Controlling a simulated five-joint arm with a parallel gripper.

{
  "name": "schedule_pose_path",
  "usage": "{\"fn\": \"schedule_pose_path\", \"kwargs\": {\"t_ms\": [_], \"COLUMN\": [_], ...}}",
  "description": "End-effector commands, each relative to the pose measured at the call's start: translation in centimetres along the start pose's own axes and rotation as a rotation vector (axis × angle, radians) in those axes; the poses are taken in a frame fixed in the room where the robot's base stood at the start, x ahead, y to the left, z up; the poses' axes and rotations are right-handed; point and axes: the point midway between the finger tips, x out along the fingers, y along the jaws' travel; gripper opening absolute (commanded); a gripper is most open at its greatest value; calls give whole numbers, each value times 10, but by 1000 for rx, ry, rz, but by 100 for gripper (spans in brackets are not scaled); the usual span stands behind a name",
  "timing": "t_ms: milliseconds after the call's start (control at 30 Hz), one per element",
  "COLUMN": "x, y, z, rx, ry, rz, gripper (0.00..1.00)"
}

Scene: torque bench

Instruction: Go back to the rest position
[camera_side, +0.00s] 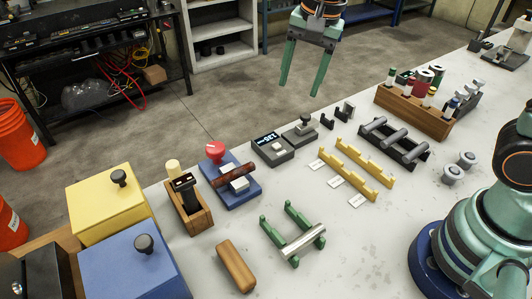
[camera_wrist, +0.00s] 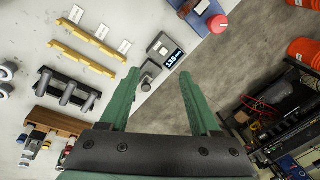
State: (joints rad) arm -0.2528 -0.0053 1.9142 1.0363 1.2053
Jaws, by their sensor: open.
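My gripper (camera_side: 302,85) hangs high near the far edge of the bench (camera_side: 325,225) in the side view. Its two green fingers point down, are spread apart and hold nothing. In the wrist view the open fingers (camera_wrist: 157,92) reach over the bench edge, with bench on the left and floor on the right. My round blue base stands at the right of the side view.
Below my gripper are a digital display box (camera_side: 272,150) and a grey block with a knob (camera_side: 300,132). A blue fixture with a red knob (camera_side: 229,180), yellow racks (camera_side: 350,170), a black roller rack (camera_side: 395,143) and a wooden holder (camera_side: 412,110) stand nearby.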

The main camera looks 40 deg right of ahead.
Motion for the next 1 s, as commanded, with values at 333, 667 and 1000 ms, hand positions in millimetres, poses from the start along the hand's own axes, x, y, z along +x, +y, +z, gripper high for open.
{"fn": "schedule_pose_path", "kwargs": {"t_ms": [333, 667, 1000], "x": [-39, -40, -39], "y": [84, 131, 134], "z": [-22, -25, -25], "rx": [-566, -923, -958], "ry": [157, 291, 302], "rz": [-109, -104, -99], "gripper": [63, 63, 63]}}
